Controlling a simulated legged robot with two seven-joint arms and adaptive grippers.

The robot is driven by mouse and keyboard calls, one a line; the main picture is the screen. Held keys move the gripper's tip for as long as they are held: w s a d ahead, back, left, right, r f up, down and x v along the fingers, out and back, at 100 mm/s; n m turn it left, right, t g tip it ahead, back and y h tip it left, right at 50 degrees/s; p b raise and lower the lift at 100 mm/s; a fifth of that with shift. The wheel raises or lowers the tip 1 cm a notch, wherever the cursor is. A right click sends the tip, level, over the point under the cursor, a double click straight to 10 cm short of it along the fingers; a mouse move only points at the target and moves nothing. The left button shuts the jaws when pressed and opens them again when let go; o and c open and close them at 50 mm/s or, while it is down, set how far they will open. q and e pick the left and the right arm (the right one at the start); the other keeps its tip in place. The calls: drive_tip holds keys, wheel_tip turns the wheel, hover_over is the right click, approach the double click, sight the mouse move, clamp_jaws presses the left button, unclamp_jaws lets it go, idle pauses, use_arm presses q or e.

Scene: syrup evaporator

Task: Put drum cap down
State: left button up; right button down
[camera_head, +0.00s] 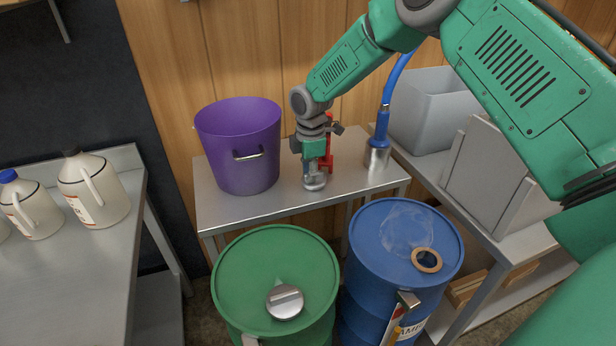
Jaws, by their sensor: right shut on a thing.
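My right gripper (315,168) points down over the metal table (240,208), to the right of a purple bucket. It is shut on a small silvery piece that looks like the drum cap (315,183). The cap is at or just above the table top; I cannot tell if it touches. The blue drum (376,237) stands in front of the table, with an open, copper-coloured ring (426,260) on its lid. My left gripper is out of view.
The purple bucket (237,150) is close left of the gripper; something red (329,150) is right behind it. A blue hose with a metal end (376,156) stands to the right. A green drum (262,262) bears its own silver cap (284,302). Jugs (95,190) stand far left.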

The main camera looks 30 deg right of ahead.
sight(305, 184)
drive_tip(key=shift+a+f, duration=0.2)
drive_tip(key=shift+f, duration=0.05)
drive_tip(key=shift+a+r, duration=0.15)
drive_tip(key=shift+a, duration=0.45)
drive_tip(key=shift+a+r, duration=0.15)
drive_tip(key=shift+a, duration=0.45)
drive_tip(key=shift+w+a, duration=0.1)
drive_tip(key=shift+f, duration=0.15)
drive_tip(key=c, duration=1.6)
unclamp_jaws()
drive_tip(key=shift+s+d+f, duration=0.2)
drive_tip(key=shift+d+f, duration=0.05)
drive_tip(key=shift+d, duration=0.45)
drive_tip(key=shift+d+f, duration=0.2)
drive_tip(key=shift+d, duration=0.15)
drive_tip(key=shift+a, duration=0.45)
drive_tip(key=shift+a+r, duration=0.15)
drive_tip(key=shift+r, duration=0.1)
use_arm(q)
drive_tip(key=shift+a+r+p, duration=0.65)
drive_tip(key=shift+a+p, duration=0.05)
drive_tip(key=shift+p, duration=0.2)
use_arm(e)
drive_tip(key=r, duration=1.2)
drive_tip(key=shift+s+r, duration=0.2)
drive_tip(key=shift+r, duration=0.15)
